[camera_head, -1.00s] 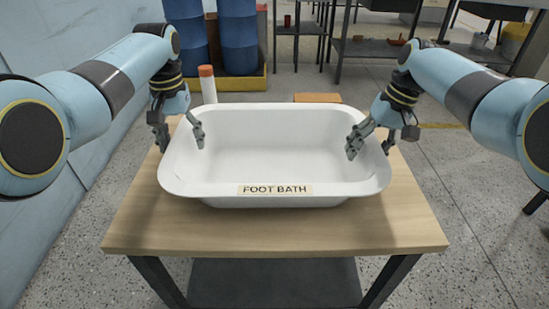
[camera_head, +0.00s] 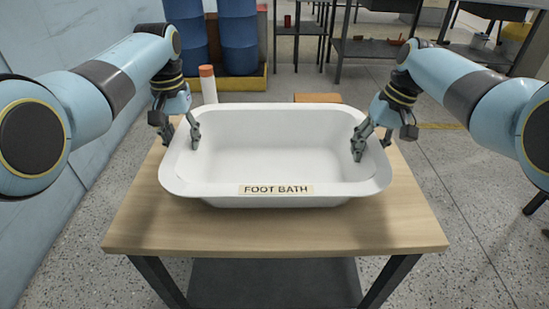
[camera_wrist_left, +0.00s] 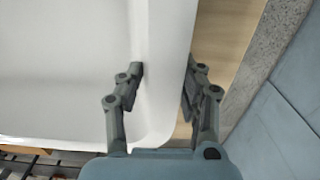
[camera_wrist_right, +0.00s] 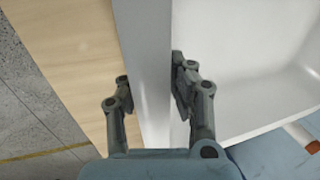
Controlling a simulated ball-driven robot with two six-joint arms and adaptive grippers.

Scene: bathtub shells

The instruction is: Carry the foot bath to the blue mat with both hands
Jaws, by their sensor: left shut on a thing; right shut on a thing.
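The foot bath (camera_head: 275,150) is a white rectangular tub with a "FOOT BATH" label (camera_head: 276,189) on its front rim. It sits level on the wooden table (camera_head: 275,237). My left gripper (camera_head: 181,136) is shut on its left rim, one finger inside and one outside; the left wrist view shows the rim between the fingers (camera_wrist_left: 165,80). My right gripper (camera_head: 372,143) is shut on the right rim, and the right wrist view shows that wall between its fingers (camera_wrist_right: 152,92). I see no blue mat in these views.
A white bottle with an orange cap (camera_head: 208,84) and an orange-brown block (camera_head: 317,98) stand behind the tub. Blue barrels (camera_head: 238,40) and metal shelving (camera_head: 370,47) are further back. A blue wall (camera_head: 50,215) runs along the left. Floor is open right of the table.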

